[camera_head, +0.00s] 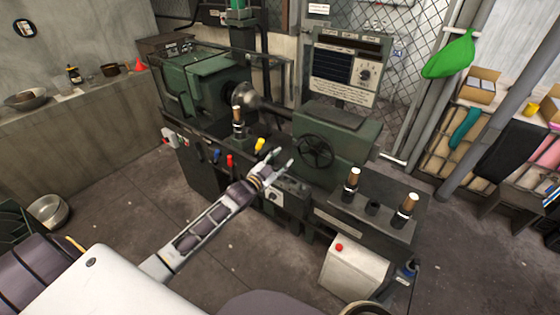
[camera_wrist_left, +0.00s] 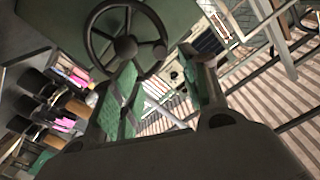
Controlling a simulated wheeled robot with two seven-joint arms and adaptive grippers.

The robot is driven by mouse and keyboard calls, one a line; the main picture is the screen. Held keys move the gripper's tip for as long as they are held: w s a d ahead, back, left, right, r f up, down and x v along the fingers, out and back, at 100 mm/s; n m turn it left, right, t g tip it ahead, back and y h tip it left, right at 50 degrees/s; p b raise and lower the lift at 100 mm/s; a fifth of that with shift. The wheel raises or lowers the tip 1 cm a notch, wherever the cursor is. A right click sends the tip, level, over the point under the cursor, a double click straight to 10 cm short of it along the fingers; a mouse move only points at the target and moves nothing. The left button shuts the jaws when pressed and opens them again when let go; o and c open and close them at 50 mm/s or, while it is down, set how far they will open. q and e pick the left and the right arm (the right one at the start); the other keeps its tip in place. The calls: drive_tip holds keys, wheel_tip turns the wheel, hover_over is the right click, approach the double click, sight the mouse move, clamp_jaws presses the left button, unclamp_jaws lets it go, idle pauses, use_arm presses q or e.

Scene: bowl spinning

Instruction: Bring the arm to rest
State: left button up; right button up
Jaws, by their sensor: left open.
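My left gripper (camera_head: 284,159) is open and empty in the head view. Its arm reaches in from the lower left toward the front of the green lathe (camera_head: 340,145). The gripper is in front of the lathe's black handwheel (camera_head: 315,151), and I see no contact with it. In the left wrist view the two open fingers (camera_wrist_left: 160,95) frame the space below the handwheel (camera_wrist_left: 126,42), with nothing between them. A shiny metal bowl shape (camera_head: 243,94) sits at the lathe's spindle. My right gripper is not in view.
Coloured levers, including a yellow one (camera_head: 260,145), stand close to my left gripper. Tool posts with wooden handles (camera_head: 352,180) stand on the bench at the right. A white box with a red button (camera_head: 355,268) is in front. Open floor (camera_head: 120,205) lies at the left.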

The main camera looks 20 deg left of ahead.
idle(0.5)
use_arm(q)
drive_tip(key=s+a+f+n+g+y, duration=0.2)
drive_tip(key=a+f, duration=0.3)
drive_tip(key=f, duration=0.7)
drive_tip(key=s+a+f+n+g+y, duration=0.1)
drive_tip(key=s+a+f+g+y, duration=0.3)
drive_tip(key=f, duration=0.7)
drive_tip(key=s+a+f+n+g+h, duration=0.1)
drive_tip(key=s+a+f+g, duration=0.1)
drive_tip(key=s+f, duration=0.55)
drive_tip(key=s+a+f+g, duration=0.15)
drive_tip(key=s+f, duration=0.25)
drive_tip(key=f, duration=0.7)
drive_tip(key=s+d+f+n+g, duration=0.1)
drive_tip(key=s+d+f+g, duration=0.1)
drive_tip(key=s+f, duration=0.75)
drive_tip(key=s+d+f+g, duration=0.2)
drive_tip(key=s+f, duration=0.4)
drive_tip(key=s, duration=0.6)
drive_tip(key=s+d+f+g, duration=0.1)
drive_tip(key=s+d+f, duration=0.1)
drive_tip(key=s+d, duration=0.4)
drive_tip(key=s+d+f+g+h, duration=0.1)
drive_tip(key=s+d, duration=0.5)
drive_tip(key=s, duration=0.7)
drive_tip(key=shift+s+d+f+n+g+h, duration=0.25)
drive_tip(key=shift+s+f+n+g+h, duration=0.1)
drive_tip(key=shift+f+g, duration=0.3)
